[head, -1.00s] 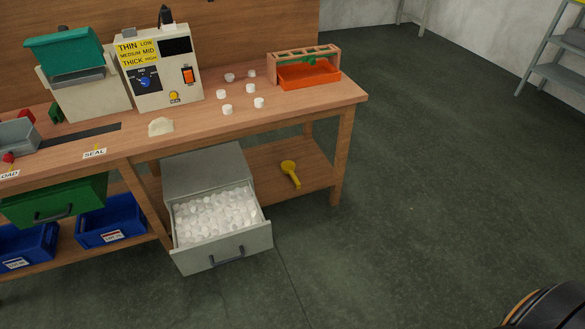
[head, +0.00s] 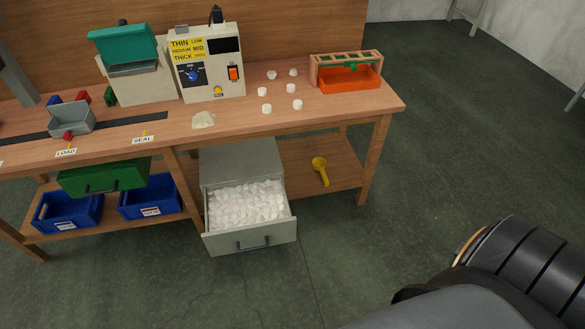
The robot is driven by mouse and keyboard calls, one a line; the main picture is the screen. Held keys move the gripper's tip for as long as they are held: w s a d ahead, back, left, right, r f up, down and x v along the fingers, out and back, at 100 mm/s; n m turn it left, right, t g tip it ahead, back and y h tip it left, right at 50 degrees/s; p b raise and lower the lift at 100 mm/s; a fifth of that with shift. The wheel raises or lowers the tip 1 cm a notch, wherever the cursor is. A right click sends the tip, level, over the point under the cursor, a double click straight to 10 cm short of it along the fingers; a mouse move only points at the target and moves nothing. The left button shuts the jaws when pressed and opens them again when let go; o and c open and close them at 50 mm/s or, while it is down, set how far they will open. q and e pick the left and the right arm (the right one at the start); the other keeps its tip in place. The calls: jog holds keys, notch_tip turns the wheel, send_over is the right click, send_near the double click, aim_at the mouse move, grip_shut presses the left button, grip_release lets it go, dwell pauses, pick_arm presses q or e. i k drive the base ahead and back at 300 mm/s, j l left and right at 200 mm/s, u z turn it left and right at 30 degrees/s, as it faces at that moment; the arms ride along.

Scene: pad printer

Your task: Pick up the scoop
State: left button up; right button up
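The yellow scoop (head: 320,170) lies on the wooden lower shelf of the workbench, to the right of the open grey drawer (head: 249,241). Its round bowl points toward the back and its handle toward the front edge of the shelf. Nothing touches it. Part of my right arm fills the lower right corner of the head view, well apart from the scoop. Neither of my grippers shows in the head view.
The drawer, full of white round pieces (head: 245,205), sticks out to the scoop's left. A table leg (head: 374,160) stands to its right. The benchtop (head: 330,112) hangs over the shelf. Blue bins (head: 68,212) sit further left. The floor in front is clear.

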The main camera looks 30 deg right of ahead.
aim_at(319, 163)
jog(key=l+u, duration=0.25)
jog(key=l, duration=0.3)
jog(key=l+u, duration=0.25)
jog(key=l, duration=0.25)
jog(key=k+l+u, duration=0.2)
jog(key=l, duration=0.35)
jog(key=l+u, duration=0.25)
jog(key=l, duration=0.25)
